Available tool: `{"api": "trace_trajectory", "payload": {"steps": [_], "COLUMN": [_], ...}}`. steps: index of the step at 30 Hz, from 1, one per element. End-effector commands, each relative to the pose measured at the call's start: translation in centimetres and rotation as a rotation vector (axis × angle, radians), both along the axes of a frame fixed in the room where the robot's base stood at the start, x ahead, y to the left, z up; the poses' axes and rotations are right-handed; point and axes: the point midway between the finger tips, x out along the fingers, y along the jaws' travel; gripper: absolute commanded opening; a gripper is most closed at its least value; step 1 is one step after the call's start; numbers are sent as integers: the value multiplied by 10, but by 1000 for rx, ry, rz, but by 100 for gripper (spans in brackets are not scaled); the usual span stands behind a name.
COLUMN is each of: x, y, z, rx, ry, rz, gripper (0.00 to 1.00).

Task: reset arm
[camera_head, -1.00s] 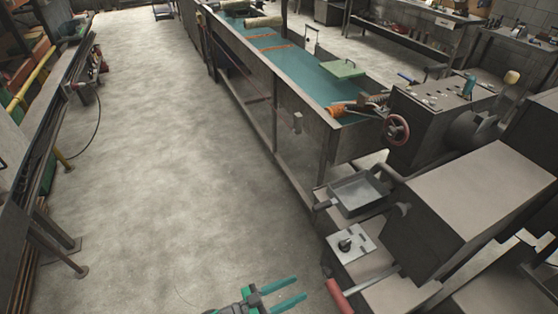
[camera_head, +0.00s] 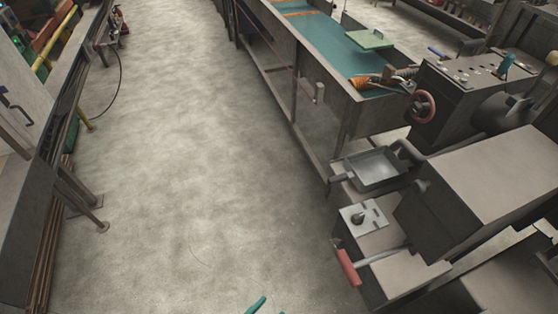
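Only a small teal tip of my gripper (camera_head: 257,304) shows at the bottom edge of the head view, low over the concrete floor. The rest of the gripper and my arm are out of the picture. I cannot tell how far apart the fingers are or whether anything is between them. The visible tip is apart from the machine on the right.
A machine with a red-handled lever (camera_head: 349,268) and a grey metal tray (camera_head: 377,169) stands at right. A long teal-topped bench (camera_head: 341,45) runs behind it. Metal racking (camera_head: 84,200) lines the left side. The concrete floor (camera_head: 190,150) between is clear.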

Motion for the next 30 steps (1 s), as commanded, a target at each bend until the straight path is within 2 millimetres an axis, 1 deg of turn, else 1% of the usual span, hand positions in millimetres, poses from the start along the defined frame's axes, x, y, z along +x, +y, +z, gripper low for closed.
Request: {"api": "trace_trajectory", "payload": {"steps": [1,6,10,15,19,24,30], "x": [-11,-38,-54,-68,-72,-72,-69], "y": [1,-6,-13,-22,-29,-34,-36], "z": [4,17,31,52,70,96,116], "rx": [7,37,60,84,100,118,130], "ry": [3,7,11,17,23,30,34], "rz": [43,153,242,370,469,590,676], "gripper": [44,44,44,44,44,44,44]}}
